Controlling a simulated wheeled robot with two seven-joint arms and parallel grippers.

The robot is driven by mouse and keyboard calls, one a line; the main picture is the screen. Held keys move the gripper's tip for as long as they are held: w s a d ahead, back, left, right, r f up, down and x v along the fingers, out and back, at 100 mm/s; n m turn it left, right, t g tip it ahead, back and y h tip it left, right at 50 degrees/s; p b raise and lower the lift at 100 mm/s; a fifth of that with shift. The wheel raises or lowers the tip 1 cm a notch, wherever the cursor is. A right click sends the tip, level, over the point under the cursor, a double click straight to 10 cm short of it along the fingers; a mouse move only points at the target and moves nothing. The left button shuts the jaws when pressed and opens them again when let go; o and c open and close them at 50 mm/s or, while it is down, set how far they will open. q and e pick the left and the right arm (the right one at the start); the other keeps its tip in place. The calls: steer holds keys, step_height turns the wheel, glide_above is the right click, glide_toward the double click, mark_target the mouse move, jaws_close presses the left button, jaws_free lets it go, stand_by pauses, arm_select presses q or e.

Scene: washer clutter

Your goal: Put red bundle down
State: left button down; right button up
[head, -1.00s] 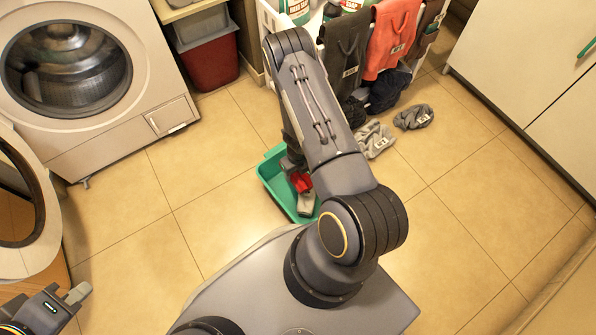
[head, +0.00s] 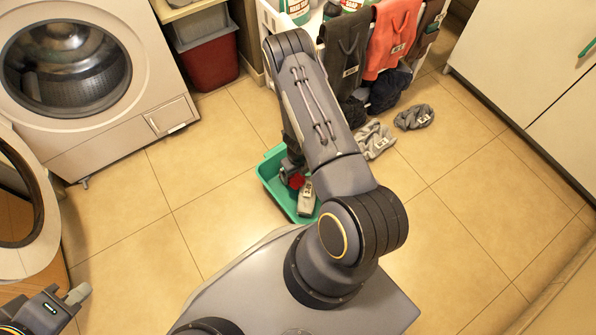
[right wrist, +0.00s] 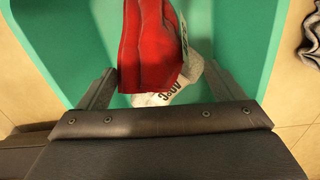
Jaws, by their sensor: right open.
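The red bundle (head: 297,181) lies in the green tub (head: 268,176) on the floor, partly hidden by my right arm in the head view. In the right wrist view the red bundle (right wrist: 150,45) sits by a pale grey bundle with dark lettering (right wrist: 160,97). My right gripper (right wrist: 158,88) is open, its two fingers apart on either side of the bundles, with a gap to the red one.
Grey bundles (head: 414,117) lie on the floor right of the tub. A white rack (head: 270,20) with hanging cloths stands behind it. A washer (head: 100,130) with its door (head: 48,240) open is at left. Floor between washer and tub is clear.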

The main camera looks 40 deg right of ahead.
steer(key=w+a+r+n+t+y+p, duration=0.1)
steer(key=a+r+n+y+p, duration=0.3)
steer(key=r, duration=0.9)
steer(key=w+a+r+n+t+h, duration=0.15)
steer(key=r+n, duration=0.45)
steer(key=r, duration=0.8)
steer(key=w+a+r+n+t+y+p, duration=0.1)
steer(key=a+r+n+t+y+p, duration=0.2)
steer(key=r, duration=1)
steer(key=s+a+r+n+b, duration=0.1)
steer(key=s+a+r+n, duration=0.15)
steer(key=r+n, duration=0.25)
steer(key=s+a+r+n, duration=0.1)
steer(key=s+r+n, duration=0.3)
steer(key=r+n, duration=0.1)
steer(key=s+r+n+h, duration=0.1)
steer(key=s+r+n, duration=0.3)
steer(key=s+n, duration=0.7)
steer(key=shift+s+a+n+h, duration=0.25)
steer(key=shift+n+h, duration=0.1)
steer(key=shift+n, duration=0.45)
